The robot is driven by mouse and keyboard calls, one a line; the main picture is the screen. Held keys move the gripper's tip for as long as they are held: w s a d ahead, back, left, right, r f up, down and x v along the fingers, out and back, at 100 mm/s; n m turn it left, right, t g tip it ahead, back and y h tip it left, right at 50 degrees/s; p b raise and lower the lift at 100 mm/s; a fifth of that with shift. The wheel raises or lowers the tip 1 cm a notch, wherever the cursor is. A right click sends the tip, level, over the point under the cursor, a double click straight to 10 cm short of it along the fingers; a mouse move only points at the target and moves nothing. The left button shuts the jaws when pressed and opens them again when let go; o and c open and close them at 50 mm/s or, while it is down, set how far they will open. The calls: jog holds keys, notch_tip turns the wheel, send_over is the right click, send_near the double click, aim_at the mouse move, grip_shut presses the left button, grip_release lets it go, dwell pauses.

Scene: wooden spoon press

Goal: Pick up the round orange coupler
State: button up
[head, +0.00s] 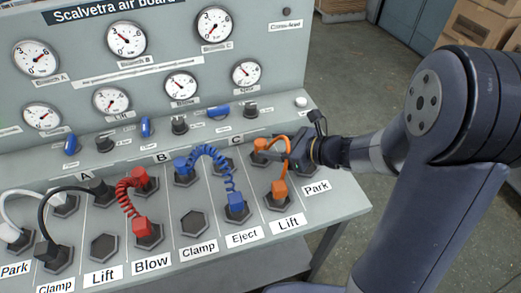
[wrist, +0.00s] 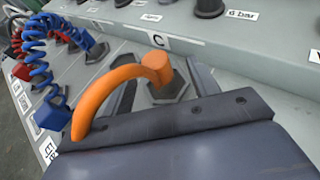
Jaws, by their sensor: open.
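The round orange coupler (head: 260,145) sits upright in a hexagonal socket in the back row under column C. It shows in the wrist view (wrist: 157,66) as a short orange cylinder with a thick orange hose (wrist: 105,92) curving left from it. The hose's other end, a square orange coupler (head: 279,190), sits in the front socket above the Lift label. My gripper (head: 277,155) is open and close to the round coupler, coming from the right. In the wrist view its fingers reach up on either side of the coupler's base; I cannot tell whether they touch it.
A coiled blue hose (head: 212,160) and a coiled red hose (head: 128,190) are plugged in to the left, with black and white hoses (head: 42,205) further left. The upright gauge panel (head: 160,70) stands behind. The Park socket beside the Lift label is partly hidden.

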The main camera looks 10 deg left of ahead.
jog(key=shift+x, duration=3.1)
jog(key=shift+s+a+r, duration=0.1)
jog(key=shift+s, duration=0.1)
jog(key=c, duration=1.1)
